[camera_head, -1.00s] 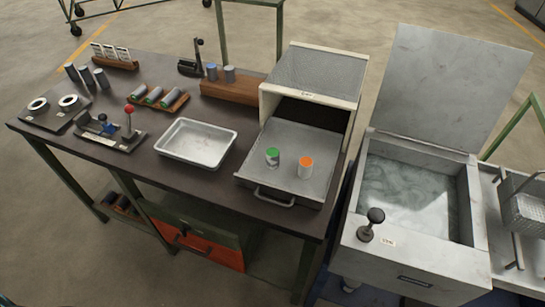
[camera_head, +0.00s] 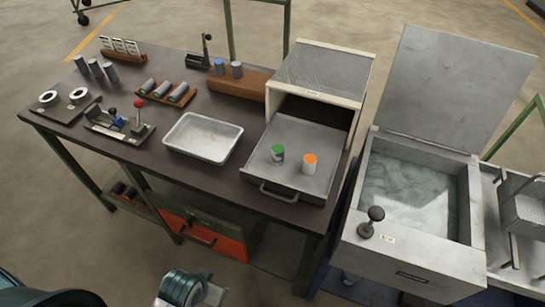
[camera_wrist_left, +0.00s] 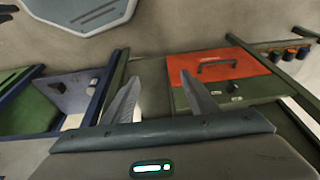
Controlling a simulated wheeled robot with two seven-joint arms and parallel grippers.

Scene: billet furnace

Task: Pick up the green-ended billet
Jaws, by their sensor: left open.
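The green-ended billet (camera_head: 277,153) stands upright on the pulled-out grey tray (camera_head: 258,172) of the box on the bench, its green end up. An orange-ended billet (camera_head: 310,163) stands just to its right, apart from it. My left gripper (camera_wrist_left: 160,75) is open with nothing between its fingers in the left wrist view. In the head view my left arm comes in at the bottom edge, low in front of the bench and well away from the billets. The billets are not in the left wrist view. My right gripper is not in view.
An empty metal pan (camera_head: 203,137) lies left of the tray. A tank with liquid (camera_head: 410,190) and a raised lid (camera_head: 445,85) stands to the right. The orange drawer (camera_wrist_left: 215,67) under the bench is near my left gripper. Racks and fixtures fill the bench's left side.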

